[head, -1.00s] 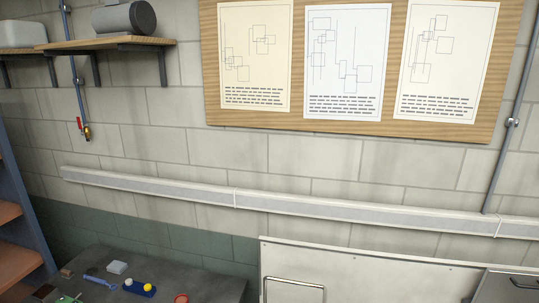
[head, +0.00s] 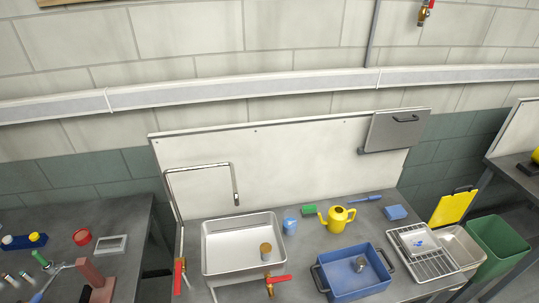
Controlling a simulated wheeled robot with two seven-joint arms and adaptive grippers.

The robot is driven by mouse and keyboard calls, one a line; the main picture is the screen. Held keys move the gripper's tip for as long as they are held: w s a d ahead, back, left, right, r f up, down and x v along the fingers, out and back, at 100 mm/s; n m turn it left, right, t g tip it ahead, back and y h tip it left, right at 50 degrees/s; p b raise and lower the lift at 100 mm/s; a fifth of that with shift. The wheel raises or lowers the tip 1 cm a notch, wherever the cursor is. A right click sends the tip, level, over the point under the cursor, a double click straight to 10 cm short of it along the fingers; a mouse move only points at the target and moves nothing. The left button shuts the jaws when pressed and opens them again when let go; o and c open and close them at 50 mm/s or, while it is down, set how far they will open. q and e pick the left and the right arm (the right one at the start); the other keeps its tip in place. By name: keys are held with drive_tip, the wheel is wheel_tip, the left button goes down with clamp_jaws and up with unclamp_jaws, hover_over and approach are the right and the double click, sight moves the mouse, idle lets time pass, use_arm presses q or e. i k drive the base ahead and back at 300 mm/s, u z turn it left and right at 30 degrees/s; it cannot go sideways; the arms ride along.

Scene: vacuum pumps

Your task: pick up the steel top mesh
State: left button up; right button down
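I cannot make out for certain which thing is the steel top mesh. A small grey metal piece (head: 359,265) sits in the blue tub (head: 332,287) on the bench; it is too small to tell its kind. A tan-topped cylinder (head: 266,252) stands in the steel sink (head: 225,270). A pale flat frame with a grey middle (head: 111,245) lies on the left table. Neither of my grippers is in view.
The grey bench (head: 300,262) also holds a blue cup (head: 290,225), yellow watering can (head: 337,218), green sponge (head: 309,210) and wire rack (head: 430,272) with a white tray. Red-handled valves (head: 278,279) flank the sink. A green bin (head: 498,246) stands at right.

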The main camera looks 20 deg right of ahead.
sight(360, 264)
drive_tip(key=z, duration=1.85)
